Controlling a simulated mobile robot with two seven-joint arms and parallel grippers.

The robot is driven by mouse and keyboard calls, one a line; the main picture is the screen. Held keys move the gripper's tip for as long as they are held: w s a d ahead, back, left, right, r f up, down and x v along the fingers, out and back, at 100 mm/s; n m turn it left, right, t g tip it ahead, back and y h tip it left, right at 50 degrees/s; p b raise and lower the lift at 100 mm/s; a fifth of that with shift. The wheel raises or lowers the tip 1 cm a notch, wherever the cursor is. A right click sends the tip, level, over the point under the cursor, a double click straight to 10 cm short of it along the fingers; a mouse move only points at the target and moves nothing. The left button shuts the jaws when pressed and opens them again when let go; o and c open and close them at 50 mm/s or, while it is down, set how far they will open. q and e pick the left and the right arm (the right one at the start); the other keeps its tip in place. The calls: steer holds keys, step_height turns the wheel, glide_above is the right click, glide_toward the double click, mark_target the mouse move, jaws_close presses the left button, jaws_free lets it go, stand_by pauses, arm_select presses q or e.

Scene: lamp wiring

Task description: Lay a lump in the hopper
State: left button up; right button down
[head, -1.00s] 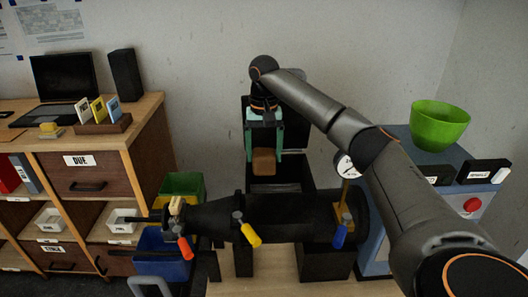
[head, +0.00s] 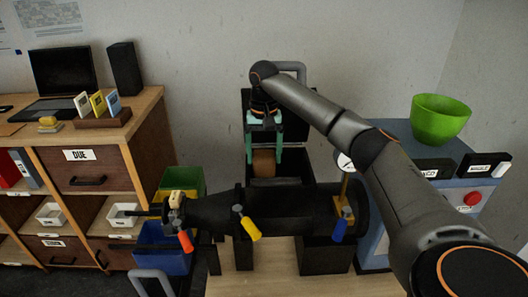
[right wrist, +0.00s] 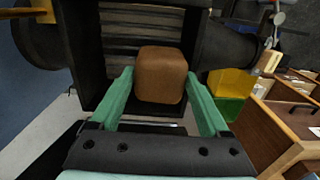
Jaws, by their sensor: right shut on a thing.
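The lump, a brown block with rounded edges (head: 264,163), is held between the green fingers of my right gripper (head: 264,150). In the right wrist view the lump (right wrist: 161,74) sits between the fingertips of that gripper (right wrist: 160,88). The hopper looks to be the black open-topped box (head: 295,167) behind the dark barrel. The lump is over or within its opening; its exact height cannot be told. The right wrist view shows the box's dark slatted inside (right wrist: 140,28) beyond the lump. My left gripper is not in view.
The dark horizontal barrel (head: 290,212) has red, yellow and blue handles. Green (head: 185,181) and blue bins (head: 163,257) stand at its left end. A wooden desk (head: 140,113) stands left. A green bowl (head: 439,121) sits on a blue cabinet at right.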

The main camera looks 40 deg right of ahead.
steer(key=shift+f, duration=0.4)
jaws_free()
steer(key=shift+f, duration=0.15)
step_height(320, 180, up, 13)
steer(key=p, duration=0.1)
steer(key=shift+f, duration=0.15)
stand_by(0.3)
